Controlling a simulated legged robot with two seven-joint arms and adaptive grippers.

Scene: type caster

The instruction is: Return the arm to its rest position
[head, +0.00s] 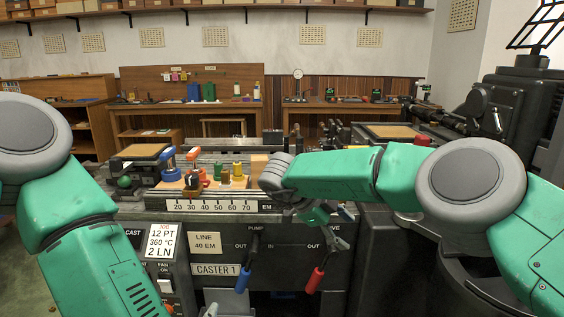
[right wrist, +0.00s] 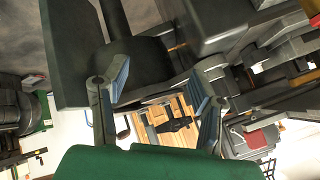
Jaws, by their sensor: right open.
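My right arm (head: 345,173) reaches in from the right over the front of the caster machine (head: 215,270), with its wrist bent down near the end of the number scale (head: 212,206). My right gripper (head: 312,222) hangs below that wrist, above the blue and red levers, and is partly hidden by it. In the right wrist view its two fingers (right wrist: 160,100) stand wide apart with nothing between them. My left arm (head: 85,235) comes in from the left and runs down out of the bottom edge; its gripper is not seen.
A blue-handled lever (head: 243,279) and a red-handled lever (head: 315,280) stick out of the machine front. Coloured knobs (head: 224,177) stand on its top. A dark machine (head: 520,110) stands at the right. Benches (head: 185,110) line the back wall.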

